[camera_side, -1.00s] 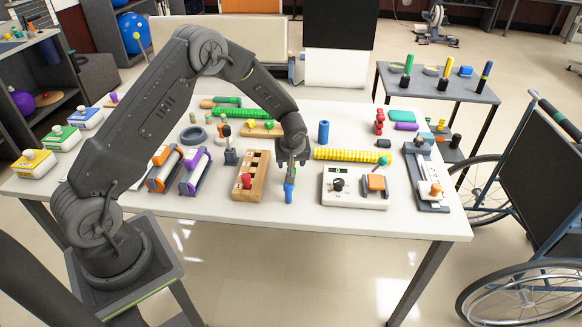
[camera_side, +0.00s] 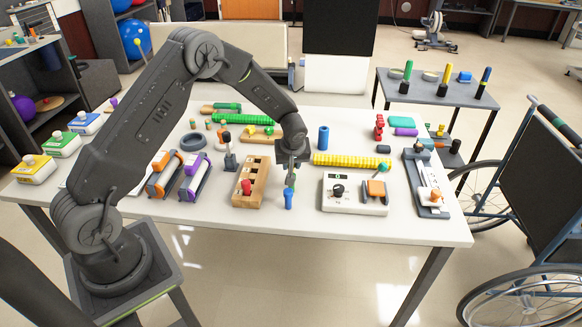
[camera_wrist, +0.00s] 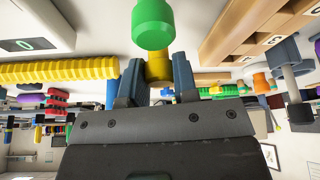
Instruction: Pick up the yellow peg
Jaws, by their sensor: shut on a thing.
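My gripper (camera_side: 291,163) hangs over the middle of the table, close above a small blue upright piece (camera_side: 288,200). In the wrist view my gripper (camera_wrist: 158,85) has its two fingers closed around a yellow piece, the yellow peg (camera_wrist: 158,68). A green cylinder (camera_wrist: 153,24) shows at the fingertip end, in line with the yellow part. I cannot tell whether yellow and green are one piece. In the side view the held piece is mostly hidden by the fingers.
A wooden board with holes (camera_side: 251,184) stands left of my gripper, a white control box (camera_side: 354,205) to the right. A yellow ribbed roller (camera_side: 351,160) lies behind the box. A blue cylinder (camera_side: 323,138) stands behind. The table's front strip is clear.

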